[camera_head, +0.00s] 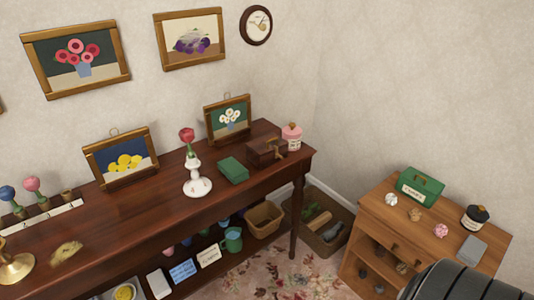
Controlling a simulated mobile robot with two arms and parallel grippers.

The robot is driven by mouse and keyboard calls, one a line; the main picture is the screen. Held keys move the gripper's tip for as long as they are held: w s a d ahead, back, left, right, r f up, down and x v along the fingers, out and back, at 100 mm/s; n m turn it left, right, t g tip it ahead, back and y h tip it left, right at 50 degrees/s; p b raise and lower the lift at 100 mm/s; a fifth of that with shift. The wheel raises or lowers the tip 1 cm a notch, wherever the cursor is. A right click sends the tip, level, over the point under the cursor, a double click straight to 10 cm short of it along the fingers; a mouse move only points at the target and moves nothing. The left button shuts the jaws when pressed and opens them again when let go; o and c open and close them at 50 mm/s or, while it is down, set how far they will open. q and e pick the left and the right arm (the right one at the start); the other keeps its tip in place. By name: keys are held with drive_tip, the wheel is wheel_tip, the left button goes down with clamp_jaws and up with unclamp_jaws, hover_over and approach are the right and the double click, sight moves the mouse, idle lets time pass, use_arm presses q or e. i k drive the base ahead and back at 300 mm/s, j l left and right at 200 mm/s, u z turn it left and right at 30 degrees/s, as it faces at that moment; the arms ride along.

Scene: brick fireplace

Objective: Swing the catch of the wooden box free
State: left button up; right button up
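The wooden box (260,153) is small and dark brown. The lid looks closed. Neither of my grippers is in view. A black ribbed part at the lower right corner may be my own arm.
A green book-like block (233,170), a pink jar (291,136) and a framed flower picture (228,120) stand close around the box. A white vase (197,185) holds a red flower. A lighter cabinet (400,232) stands at right, with floor between.

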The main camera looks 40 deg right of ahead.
sight(277, 155)
drive_tip(key=z, duration=1.3)
